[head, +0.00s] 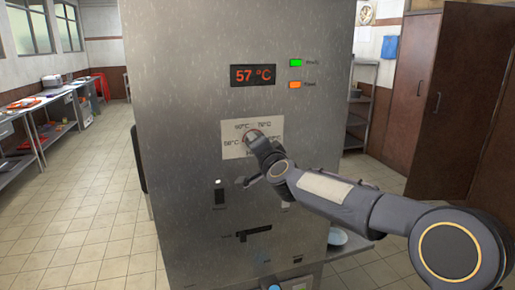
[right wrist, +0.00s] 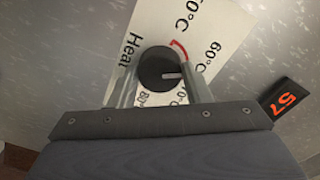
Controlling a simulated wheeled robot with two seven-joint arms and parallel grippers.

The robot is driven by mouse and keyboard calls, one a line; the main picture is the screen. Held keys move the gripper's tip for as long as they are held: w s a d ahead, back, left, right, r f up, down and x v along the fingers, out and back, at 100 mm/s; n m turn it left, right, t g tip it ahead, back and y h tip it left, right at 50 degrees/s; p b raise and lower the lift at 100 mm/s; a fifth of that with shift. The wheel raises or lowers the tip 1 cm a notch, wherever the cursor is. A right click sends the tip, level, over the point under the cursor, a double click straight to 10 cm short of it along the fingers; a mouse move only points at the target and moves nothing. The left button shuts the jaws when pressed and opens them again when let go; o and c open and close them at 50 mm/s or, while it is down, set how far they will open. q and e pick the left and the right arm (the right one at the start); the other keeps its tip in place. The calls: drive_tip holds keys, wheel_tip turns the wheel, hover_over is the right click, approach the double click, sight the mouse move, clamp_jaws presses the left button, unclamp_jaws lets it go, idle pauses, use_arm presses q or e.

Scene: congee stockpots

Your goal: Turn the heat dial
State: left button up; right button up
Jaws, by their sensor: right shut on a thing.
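The heat dial is a round black knob (right wrist: 157,68) with a pale pointer mark, set on a white label plate (head: 240,150) printed with temperatures, on the front of a steel cabinet (head: 185,110). My right gripper (head: 251,138) is at the dial and hides most of it in the head view. In the right wrist view, its two fingers stand on either side of the knob and are shut on it. The pointer mark points to the right in that view, below a red arc (right wrist: 181,48). A display (head: 253,75) reads 57 °C. My left gripper is not in view.
Green (head: 296,63) and orange (head: 295,85) indicators sit right of the display. A black switch (head: 220,195) and a slot with a lever (head: 252,235) are below the dial plate. Open tiled floor (head: 90,200) lies at left.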

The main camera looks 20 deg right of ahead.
idle(0.5)
drive_tip(key=o, duration=1)
drive_tip(key=s+b, duration=0.1)
drive_tip(key=s, duration=0.6)
drive_tip(key=shift+s+d, duration=0.15)
drive_tip(key=shift+s, duration=0.25)
